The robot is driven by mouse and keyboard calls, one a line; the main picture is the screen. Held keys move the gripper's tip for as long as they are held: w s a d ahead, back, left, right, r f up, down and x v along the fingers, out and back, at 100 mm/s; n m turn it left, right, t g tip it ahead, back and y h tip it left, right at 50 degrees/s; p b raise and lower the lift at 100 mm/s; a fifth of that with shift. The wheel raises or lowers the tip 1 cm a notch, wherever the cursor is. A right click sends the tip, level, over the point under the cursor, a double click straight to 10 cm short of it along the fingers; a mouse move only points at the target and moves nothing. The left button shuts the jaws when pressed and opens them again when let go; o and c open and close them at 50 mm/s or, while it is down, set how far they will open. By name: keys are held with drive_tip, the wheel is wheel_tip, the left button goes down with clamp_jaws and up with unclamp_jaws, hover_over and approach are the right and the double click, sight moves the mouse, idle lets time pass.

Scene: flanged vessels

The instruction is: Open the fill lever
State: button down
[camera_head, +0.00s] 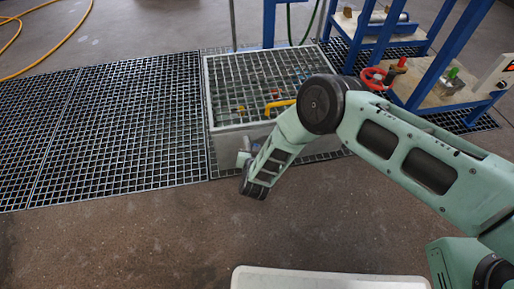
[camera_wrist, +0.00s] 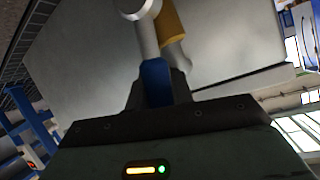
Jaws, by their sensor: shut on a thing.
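In the wrist view, my gripper (camera_wrist: 160,92) is shut on a blue lever handle (camera_wrist: 156,78). I take this for the fill lever, though no label shows. The blue part lies between the dark fingers and runs up to a grey metal rod (camera_wrist: 147,38) with a rounded end. A yellow-brown piece (camera_wrist: 170,25) sits just behind the rod. In the head view, my arm reaches down to the near side of a grated box, and its wrist hides most of the handle and the fingers.
The pale box (camera_head: 213,133) has a grated top and stands on floor grating (camera_head: 110,125). A yellow bent handle or pipe (camera_head: 281,106) shows at its top. A blue-framed bench (camera_head: 455,60) with red fittings stands at the right. A white surface (camera_head: 325,279) lies at the front.

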drive_tip(key=shift+a, duration=0.25)
idle(0.4)
drive_tip(key=c, duration=1.2)
unclamp_jaws()
drive_tip(key=shift+n, duration=0.3)
drive_tip(key=shift+s+r, duration=0.1)
drive_tip(key=shift+s, duration=0.05)
drive_tip(key=p+v, duration=0.6)
drive_tip(key=v, duration=1.1)
drive_tip(key=shift+a+p, duration=0.25)
drive_tip(key=shift+p, duration=0.1)
drive_tip(key=shift+s, duration=0.1)
